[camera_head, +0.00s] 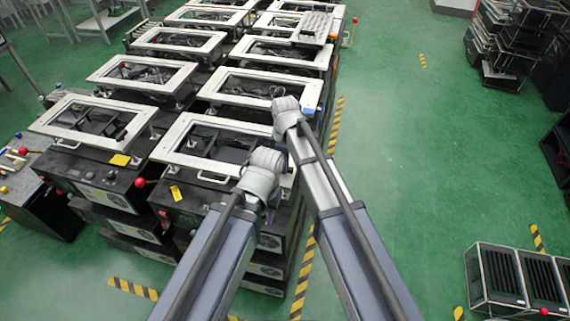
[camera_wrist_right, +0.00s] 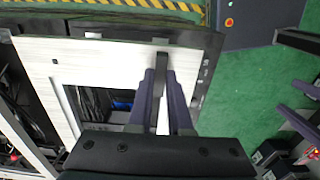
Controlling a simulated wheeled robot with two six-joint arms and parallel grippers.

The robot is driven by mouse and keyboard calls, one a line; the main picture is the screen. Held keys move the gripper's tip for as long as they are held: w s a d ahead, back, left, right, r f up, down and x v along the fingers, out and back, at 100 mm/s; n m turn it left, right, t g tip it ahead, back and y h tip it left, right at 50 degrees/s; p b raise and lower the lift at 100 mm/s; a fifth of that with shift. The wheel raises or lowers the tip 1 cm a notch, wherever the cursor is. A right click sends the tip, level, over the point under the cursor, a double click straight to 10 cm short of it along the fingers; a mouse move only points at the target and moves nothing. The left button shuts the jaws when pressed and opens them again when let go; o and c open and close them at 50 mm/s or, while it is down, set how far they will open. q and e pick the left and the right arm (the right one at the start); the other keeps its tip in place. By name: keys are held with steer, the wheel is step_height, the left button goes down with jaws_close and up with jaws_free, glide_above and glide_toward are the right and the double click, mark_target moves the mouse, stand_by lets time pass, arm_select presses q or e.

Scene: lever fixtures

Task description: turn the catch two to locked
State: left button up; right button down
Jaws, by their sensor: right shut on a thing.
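My right gripper (camera_wrist_right: 162,75) is shut on a dark narrow bar (camera_wrist_right: 160,64), which looks like the lever of a catch, in the right wrist view. The bar lies between the two purple-grey fingers over a pale framed panel (camera_wrist_right: 105,55). No label or locked mark can be read there, so I cannot tell its position. In the head view my two arms reach in from the bottom, and their grey joints hide both grippers.
Rows of black machine units with white frames (camera_head: 150,68) fill the left and middle in the head view. Red ball knobs (camera_head: 140,182) stick out at their fronts. A black rack (camera_head: 515,275) stands at lower right.

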stand_by(0.3)
steer(key=m, duration=0.8)
steer(key=shift+m, duration=0.3)
steer(key=m, duration=0.4)
steer(key=shift+m, duration=2.6)
steer(key=c, duration=0.8)
jaws_free()
steer(key=shift+c, duration=0.2)
